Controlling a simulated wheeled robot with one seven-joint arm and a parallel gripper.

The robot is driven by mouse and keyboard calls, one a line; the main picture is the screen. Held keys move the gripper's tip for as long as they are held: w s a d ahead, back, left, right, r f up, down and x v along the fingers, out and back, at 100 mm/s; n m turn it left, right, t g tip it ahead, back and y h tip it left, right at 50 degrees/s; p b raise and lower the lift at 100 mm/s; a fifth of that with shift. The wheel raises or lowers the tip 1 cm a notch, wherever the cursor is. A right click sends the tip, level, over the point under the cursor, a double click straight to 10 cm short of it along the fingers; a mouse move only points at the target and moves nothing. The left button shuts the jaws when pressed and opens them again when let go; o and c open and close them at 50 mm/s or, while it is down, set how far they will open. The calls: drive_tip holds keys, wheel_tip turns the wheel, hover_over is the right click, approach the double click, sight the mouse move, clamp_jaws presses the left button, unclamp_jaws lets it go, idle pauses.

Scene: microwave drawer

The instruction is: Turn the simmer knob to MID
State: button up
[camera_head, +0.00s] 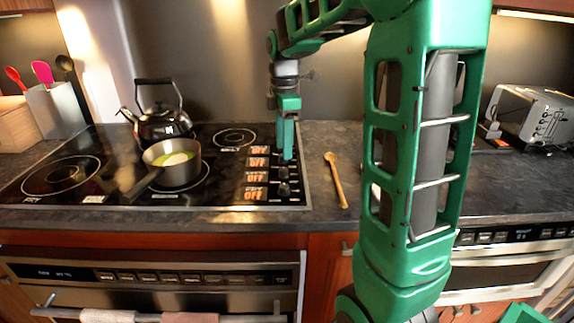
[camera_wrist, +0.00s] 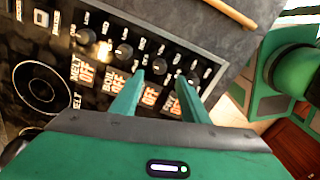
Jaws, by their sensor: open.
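A row of black knobs runs along the right side of the black cooktop (camera_head: 110,212), with orange OFF displays beside them. In the wrist view, two displays read MELT (camera_wrist: 80,71) and BOIL (camera_wrist: 115,81). The label of the third is covered by my gripper, so I cannot read SIMMER anywhere. The third knob (camera_wrist: 158,65) lies just ahead of the gap between my fingertips. My gripper (camera_wrist: 160,79) is open and empty, pointing down above the knob row; in the head view it (camera_head: 287,157) hides part of the row. I cannot tell whether it touches a knob.
A pot (camera_head: 178,172) with green contents and a kettle (camera_head: 160,125) stand on the cooktop to the left. A wooden spoon (camera_head: 336,180) lies on the counter right of the knobs. A toaster (camera_head: 535,112) is at the far right. The counter around the spoon is clear.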

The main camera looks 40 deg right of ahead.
sight(284, 169)
wheel_tip(284, 169, down, 8)
drive_tip(key=shift+r, duration=0.25)
